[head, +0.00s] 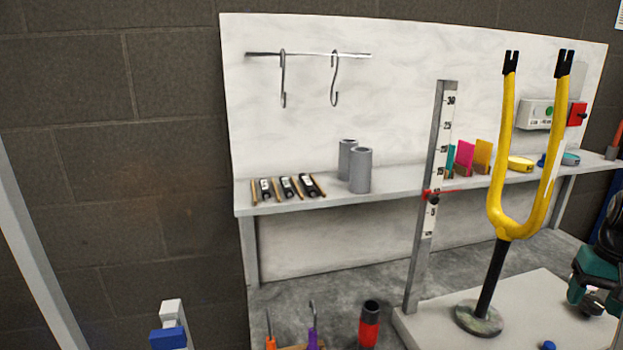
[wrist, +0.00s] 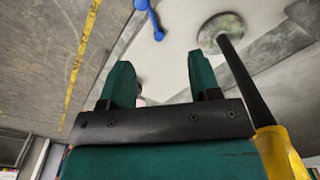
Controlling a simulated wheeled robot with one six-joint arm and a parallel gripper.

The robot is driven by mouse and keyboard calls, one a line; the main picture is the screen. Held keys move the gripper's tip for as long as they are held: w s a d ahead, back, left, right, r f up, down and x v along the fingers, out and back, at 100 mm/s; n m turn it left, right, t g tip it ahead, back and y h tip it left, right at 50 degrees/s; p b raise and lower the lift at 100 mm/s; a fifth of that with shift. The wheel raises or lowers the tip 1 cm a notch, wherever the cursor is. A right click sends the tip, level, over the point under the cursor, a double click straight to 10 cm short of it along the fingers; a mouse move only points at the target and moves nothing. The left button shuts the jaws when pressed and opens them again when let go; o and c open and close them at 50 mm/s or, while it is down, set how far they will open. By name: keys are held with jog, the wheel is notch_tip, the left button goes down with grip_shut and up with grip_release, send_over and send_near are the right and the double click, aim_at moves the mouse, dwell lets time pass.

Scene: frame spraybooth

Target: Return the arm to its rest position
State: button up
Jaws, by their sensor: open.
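My gripper (wrist: 157,72) shows in the wrist view with its two dark teal fingers apart and nothing between them. In the head view a teal and black part of my arm (head: 597,268) shows at the right edge, to the right of the yellow fork; its fingers cannot be made out there. The yellow fork (head: 502,205) stands upright on a black post, its two black tips up. In the wrist view part of the yellow fork (wrist: 280,152) is at the lower right, close beside the gripper, with a visible gap to the fingers.
A pale platform (head: 545,290) carries the fork's round base and a tall ruler post (head: 428,200). A blue rod (wrist: 150,15) lies ahead of the fingers. Behind runs a shelf (head: 400,193) with grey cylinders (head: 361,172). Two hooks (head: 283,80) hang above. Tools stand at the bottom.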

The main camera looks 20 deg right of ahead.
jog(key=w+a+r+n+y+p, duration=0.1)
jog(key=w+a+r+n+p, duration=0.25)
jog(key=a, duration=0.55)
jog(key=w+a+r+n+t, duration=0.1)
jog(key=w+a+r+n, duration=0.1)
jog(key=w+a+r, duration=0.5)
jog(key=w+a+r+n+y+p, duration=0.1)
jog(key=w+a+r+n, duration=0.15)
jog(key=a, duration=0.75)
jog(key=s+a+r+n+p, duration=0.1)
jog(key=s+a+r+n, duration=0.1)
jog(key=a, duration=0.5)
jog(key=s+a+r+n+y+p, duration=0.1)
jog(key=s+a+r+n, duration=0.2)
jog(key=s+a, duration=0.4)
jog(key=s+a+r+n+g+y+p, duration=0.1)
jog(key=s+a+r+n+p, duration=0.1)
jog(key=a, duration=0.6)
notch_tip(320, 180, up, 2)
jog(key=s+n, duration=0.1)
jog(key=s, duration=0.1)
jog(key=shift+s+a, duration=0.2)
jog(key=shift+s, duration=0.1)
